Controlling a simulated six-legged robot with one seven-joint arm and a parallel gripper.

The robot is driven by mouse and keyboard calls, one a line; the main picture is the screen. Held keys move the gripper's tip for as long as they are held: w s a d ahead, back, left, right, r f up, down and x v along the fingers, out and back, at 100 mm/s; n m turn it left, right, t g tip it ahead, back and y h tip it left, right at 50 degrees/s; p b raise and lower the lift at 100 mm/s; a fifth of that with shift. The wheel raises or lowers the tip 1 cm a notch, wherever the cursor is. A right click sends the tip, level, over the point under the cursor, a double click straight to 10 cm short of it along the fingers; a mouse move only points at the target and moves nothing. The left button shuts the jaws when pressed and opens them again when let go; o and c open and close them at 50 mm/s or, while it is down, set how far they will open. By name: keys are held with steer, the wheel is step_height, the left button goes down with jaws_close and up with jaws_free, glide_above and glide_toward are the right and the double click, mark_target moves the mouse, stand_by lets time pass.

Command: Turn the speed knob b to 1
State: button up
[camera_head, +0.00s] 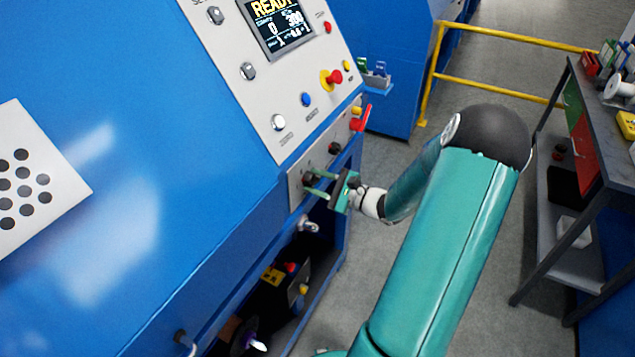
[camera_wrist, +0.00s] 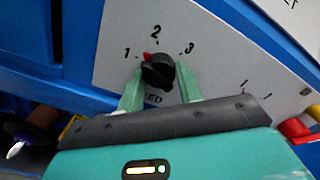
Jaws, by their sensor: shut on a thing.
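The black speed knob (camera_wrist: 158,74) sits on a light grey panel with the numbers 1, 2 and 3 arched above it. Its red pointer mark is at its upper left, between 1 and 2. Part of the label below it is hidden by my gripper, and only "ED" shows. My gripper (camera_wrist: 160,68) has one green finger on each side of the knob and is shut on it. In the head view my gripper (camera_head: 315,184) reaches the lower panel from the right, and the knob (camera_head: 309,179) shows dark between the fingers. I cannot read the letter b.
A dark red knob (camera_head: 334,148) and a red lever (camera_head: 361,118) lie up and right along the same panel. The control panel above has a display (camera_head: 277,22) reading READY and several buttons. A yellow rail (camera_head: 500,83) and a workbench (camera_head: 560,190) stand right.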

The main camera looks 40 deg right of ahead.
steer(key=shift+n, duration=2.2)
steer(key=o, duration=1)
steer(key=shift+s+d, duration=0.1)
steer(key=v, duration=1.3)
steer(key=shift+s, duration=0.3)
